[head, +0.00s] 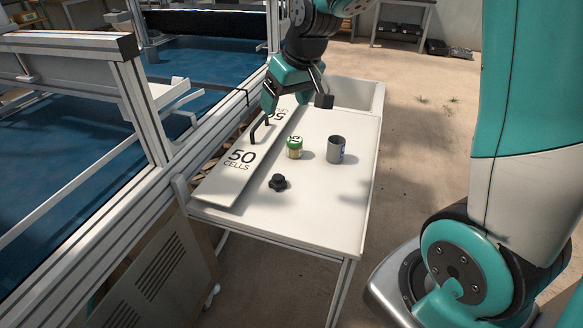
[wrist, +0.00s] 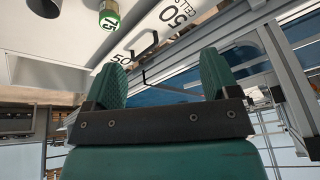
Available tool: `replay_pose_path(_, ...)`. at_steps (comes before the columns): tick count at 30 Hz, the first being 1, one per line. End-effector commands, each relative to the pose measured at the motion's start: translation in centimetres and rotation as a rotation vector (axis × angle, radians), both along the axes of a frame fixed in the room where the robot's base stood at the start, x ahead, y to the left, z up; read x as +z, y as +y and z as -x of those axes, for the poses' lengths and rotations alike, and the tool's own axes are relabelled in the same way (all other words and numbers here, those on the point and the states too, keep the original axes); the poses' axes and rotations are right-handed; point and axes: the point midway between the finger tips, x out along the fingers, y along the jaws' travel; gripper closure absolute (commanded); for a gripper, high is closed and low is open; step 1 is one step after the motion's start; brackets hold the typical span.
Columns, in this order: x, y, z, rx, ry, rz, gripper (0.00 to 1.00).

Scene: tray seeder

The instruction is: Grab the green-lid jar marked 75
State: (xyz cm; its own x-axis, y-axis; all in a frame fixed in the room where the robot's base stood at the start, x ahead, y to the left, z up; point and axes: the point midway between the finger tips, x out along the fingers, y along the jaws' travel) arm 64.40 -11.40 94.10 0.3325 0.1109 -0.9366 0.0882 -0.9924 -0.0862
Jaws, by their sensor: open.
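The green-lid jar (head: 294,147) stands upright on the white side table, with pale yellowish contents under its lid. In the wrist view the jar (wrist: 109,17) shows at the top edge, partly cut off, with the marking 75 readable. My gripper (head: 294,100) is above the table's far left part, behind the jar and apart from it. In the wrist view its two green fingers (wrist: 163,78) are spread with nothing between them.
A grey cup (head: 336,150) stands right of the jar. A black knob (head: 278,182) lies in front of it. A white plate marked 50 CELLS (head: 226,180) with black handles lies to the left. The table's front right (head: 325,215) is clear. A metal-framed machine (head: 150,125) borders the table's left.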

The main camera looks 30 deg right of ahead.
Motion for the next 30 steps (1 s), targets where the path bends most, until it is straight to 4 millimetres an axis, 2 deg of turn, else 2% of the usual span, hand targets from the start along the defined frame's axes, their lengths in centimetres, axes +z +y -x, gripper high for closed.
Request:
replay_pose_path(1, -3.6, -2.8, -1.7, -0.057, -0.009, 0.022, 0.19)
replay_pose_path(4, -6.0, -6.9, -3.9, -0.138, -0.032, 0.061, 0.19)
replay_pose_path(7, -7.2, -9.1, -4.9, -0.177, -0.041, 0.083, 0.19)
replay_pose_path(11, -9.0, -9.8, -5.7, -0.187, -0.041, 0.088, 0.19)
replay_pose_path(22, -16.4, -10.1, -8.7, -0.187, -0.042, 0.086, 0.19)
replay_pose_path(30, -18.4, -10.1, -9.6, -0.186, -0.044, 0.087, 0.19)
